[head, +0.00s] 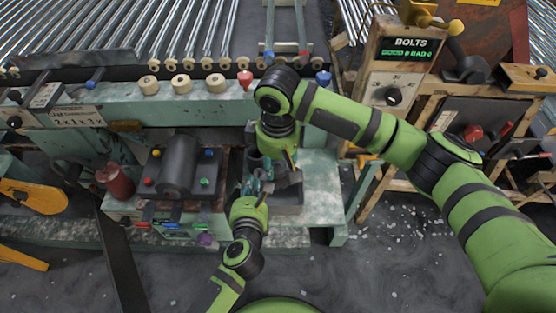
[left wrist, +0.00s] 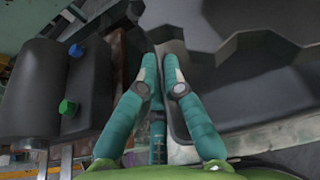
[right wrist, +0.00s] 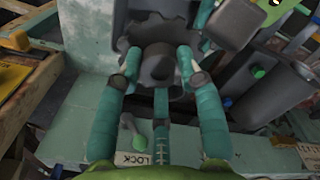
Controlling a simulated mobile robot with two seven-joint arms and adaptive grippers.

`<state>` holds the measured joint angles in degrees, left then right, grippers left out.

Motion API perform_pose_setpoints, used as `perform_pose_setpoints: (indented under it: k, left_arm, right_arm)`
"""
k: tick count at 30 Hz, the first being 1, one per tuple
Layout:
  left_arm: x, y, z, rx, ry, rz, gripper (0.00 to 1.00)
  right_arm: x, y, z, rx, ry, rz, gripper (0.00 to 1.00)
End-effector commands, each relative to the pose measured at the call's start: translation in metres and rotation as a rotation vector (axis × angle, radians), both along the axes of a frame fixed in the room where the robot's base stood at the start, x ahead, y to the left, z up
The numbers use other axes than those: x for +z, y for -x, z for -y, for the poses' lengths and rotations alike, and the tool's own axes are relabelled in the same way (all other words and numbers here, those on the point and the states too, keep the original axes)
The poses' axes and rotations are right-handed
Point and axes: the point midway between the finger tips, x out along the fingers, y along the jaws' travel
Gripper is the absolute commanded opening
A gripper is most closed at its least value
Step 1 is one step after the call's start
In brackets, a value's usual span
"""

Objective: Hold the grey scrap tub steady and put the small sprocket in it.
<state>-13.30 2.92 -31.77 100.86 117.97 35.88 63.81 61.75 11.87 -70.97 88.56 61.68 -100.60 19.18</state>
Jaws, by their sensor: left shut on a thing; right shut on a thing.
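The grey scrap tub (head: 288,200) stands on the pale green bench, right of my left gripper (head: 258,186). In the left wrist view my left fingertips (left wrist: 162,68) close on the near wall of the tub (left wrist: 225,112). My right gripper reaches down over the tub from behind. In the right wrist view its fingertips (right wrist: 160,68) are shut on a dark grey toothed wheel, the small sprocket (right wrist: 157,62). The sprocket is held above or within the tub; I cannot tell its exact height. In the head view the sprocket is mostly hidden by my right gripper.
A dark roller block with coloured knobs (head: 177,165) stands left of the tub. Behind are a green rail with cream spools (head: 181,84) and glass tubes on rollers. A BOLTS panel (head: 400,65) stands at right. Bare bench (head: 322,180) lies right of the tub.

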Motion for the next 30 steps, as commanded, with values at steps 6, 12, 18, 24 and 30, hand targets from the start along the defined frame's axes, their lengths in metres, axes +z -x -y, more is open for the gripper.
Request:
perform_pose_setpoints:
  k: [6,12,18,24,30]
  left_arm:
    - [-0.001,0.001,0.0,0.0,-0.003,-0.003,0.0]
    - [-0.001,0.001,0.0,0.0,-0.003,-0.003,0.0]
    - [-0.001,0.001,0.0,0.0,-0.003,-0.003,0.0]
    - [-0.001,0.001,0.0,0.0,-0.003,-0.003,0.0]
    - [-0.001,0.001,0.0,0.0,-0.003,-0.003,0.0]
  right_arm:
    - [-0.019,0.0,0.0,0.372,0.001,0.0,0.0]
    - [-0.028,0.0,0.0,0.54,0.0,0.001,0.0]
    - [-0.033,0.0,0.0,0.565,0.001,0.0,0.0]
    - [-0.045,0.0,0.0,0.563,0.0,0.0,0.0]
    - [-0.057,0.0,0.0,0.564,0.0,0.0,0.0]
